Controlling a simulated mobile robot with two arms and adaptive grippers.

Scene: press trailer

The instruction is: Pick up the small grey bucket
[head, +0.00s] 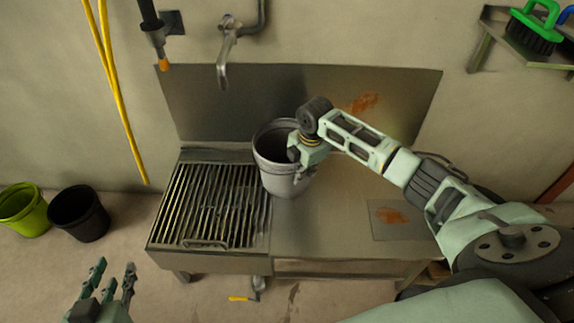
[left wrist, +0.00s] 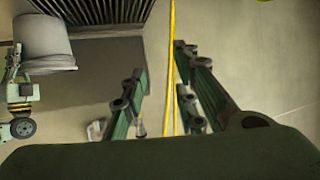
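The small grey bucket (head: 283,180) stands upright on the metal sink bench, at the right edge of the slatted grate. It also shows at the upper left of the left wrist view (left wrist: 45,42). My right gripper (head: 303,150) is at the bucket's right rim, seemingly touching or very near it. Its fingertips are hard to make out, so I cannot tell whether they grip the rim. My left gripper (head: 108,278) is low at the left in the head view, away from the bucket. Its fingers (left wrist: 165,95) are spread and empty in the left wrist view.
The metal bench (head: 320,225) has free surface right of the bucket. The slatted grate (head: 212,205) lies left of it. A tap (head: 225,60) hangs above. Green (head: 22,215) and black (head: 78,215) buckets stand on the floor. A yellow hose (head: 118,95) hangs along the wall.

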